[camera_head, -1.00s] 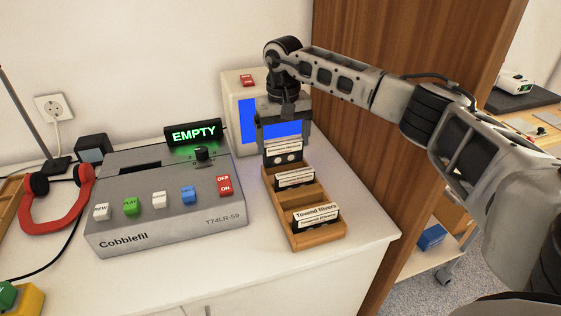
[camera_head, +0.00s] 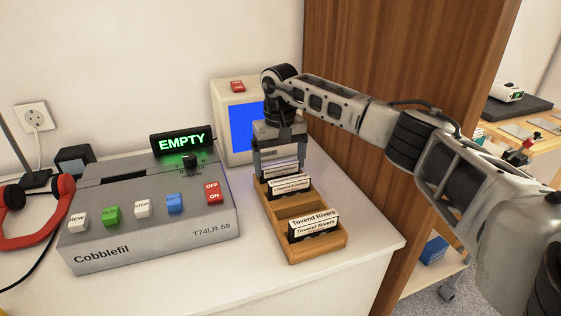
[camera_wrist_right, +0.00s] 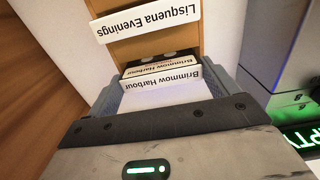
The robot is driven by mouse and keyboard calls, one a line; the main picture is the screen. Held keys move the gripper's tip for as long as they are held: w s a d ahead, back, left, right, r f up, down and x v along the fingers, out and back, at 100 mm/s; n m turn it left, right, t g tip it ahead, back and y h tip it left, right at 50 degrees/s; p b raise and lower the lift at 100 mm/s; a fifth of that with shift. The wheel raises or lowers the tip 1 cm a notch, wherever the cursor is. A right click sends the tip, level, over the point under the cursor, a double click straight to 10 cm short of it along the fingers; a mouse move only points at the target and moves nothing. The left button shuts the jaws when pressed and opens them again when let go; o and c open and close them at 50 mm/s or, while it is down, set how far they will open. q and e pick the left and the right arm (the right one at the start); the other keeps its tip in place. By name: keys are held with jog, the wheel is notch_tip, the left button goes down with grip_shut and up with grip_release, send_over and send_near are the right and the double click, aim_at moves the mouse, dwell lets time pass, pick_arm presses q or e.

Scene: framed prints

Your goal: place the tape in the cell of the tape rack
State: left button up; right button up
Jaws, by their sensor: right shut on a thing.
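My right gripper (camera_head: 280,164) is shut on a black tape with a white label (camera_head: 281,169), at the back end of the wooden tape rack (camera_head: 297,257). A middle tape (camera_head: 290,186), whose label (camera_wrist_right: 148,21) reads "Lisquena Evenings" in the wrist view, stands in the rack. The "Tovend Rivers" tape (camera_head: 314,223) stands near the front. My left gripper is out of view.
A grey tape machine (camera_head: 150,235) with a lit "EMPTY" sign (camera_head: 182,142) stands left of the rack. A cream box with a blue screen (camera_head: 241,127) is behind it. Red headphones (camera_head: 62,212) lie far left. A wooden panel (camera_head: 345,120) rises at the right.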

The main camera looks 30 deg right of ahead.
aim_at(280, 163)
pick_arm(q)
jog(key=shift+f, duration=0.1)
pick_arm(e)
jog(key=o, duration=0.8)
pick_arm(q)
jog(key=shift+p, duration=0.5)
pick_arm(e)
notch_tip(280, 163, up, 12)
jog(key=shift+r, duration=0.15)
